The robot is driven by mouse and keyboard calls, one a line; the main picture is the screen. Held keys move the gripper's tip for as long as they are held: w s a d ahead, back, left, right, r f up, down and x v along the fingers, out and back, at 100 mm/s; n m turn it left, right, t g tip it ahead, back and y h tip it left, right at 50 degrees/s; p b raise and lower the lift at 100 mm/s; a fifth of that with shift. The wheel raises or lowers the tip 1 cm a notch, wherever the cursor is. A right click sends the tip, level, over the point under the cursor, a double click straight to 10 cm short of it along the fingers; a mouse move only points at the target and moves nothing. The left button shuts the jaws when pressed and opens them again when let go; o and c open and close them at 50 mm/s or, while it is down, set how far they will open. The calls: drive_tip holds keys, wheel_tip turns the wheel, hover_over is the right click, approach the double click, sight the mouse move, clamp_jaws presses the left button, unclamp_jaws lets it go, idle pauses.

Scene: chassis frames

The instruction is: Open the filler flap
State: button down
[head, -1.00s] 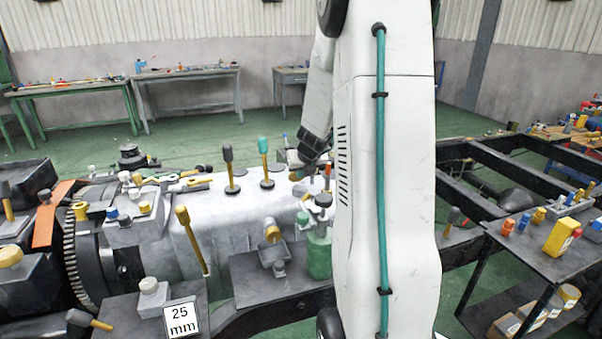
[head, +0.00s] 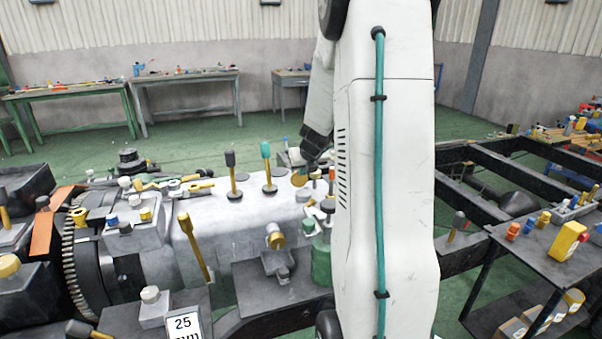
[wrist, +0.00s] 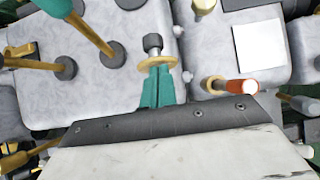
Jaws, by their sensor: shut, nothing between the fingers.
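My gripper (wrist: 159,76) shows in the wrist view as two teal fingers, closed together with nothing held. Its tips overlap a brass disc (wrist: 145,62) in the picture; I cannot tell whether they touch. A dark knob (wrist: 153,42) shows just beyond the disc. I take the disc to be the filler flap, though no label confirms it. In the head view the round brass face (head: 299,179) shows beside the dark end of my arm, above the grey housing. My fingertips cannot be made out there. How far the flap stands open is unclear.
Upright levers with a black grip (head: 231,172) and a teal grip (head: 266,165) stand left of my arm. A red-orange handle (wrist: 236,86) lies close right of my fingers. A green bottle (head: 321,262) stands in front. My white arm hides much of the centre.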

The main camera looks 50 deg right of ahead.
drive_tip(key=shift+w+d+r, duration=0.15)
drive_tip(key=shift+w+d, duration=0.1)
drive_tip(key=shift+w, duration=0.1)
drive_tip(key=shift+w+r, duration=0.2)
drive_tip(key=shift+w, duration=0.05)
drive_tip(key=shift+a, duration=0.1)
drive_tip(key=s, duration=0.1)
drive_tip(key=s+a, duration=0.1)
drive_tip(key=s, duration=0.1)
drive_tip(key=shift+s+a+r, duration=0.15)
drive_tip(key=shift+s+a, duration=0.05)
drive_tip(key=shift+a, duration=0.1)
wheel_tip(320, 180, up, 10)
drive_tip(key=s, duration=0.1)
drive_tip(key=shift+s+a, duration=0.15)
drive_tip(key=shift+a, duration=0.2)
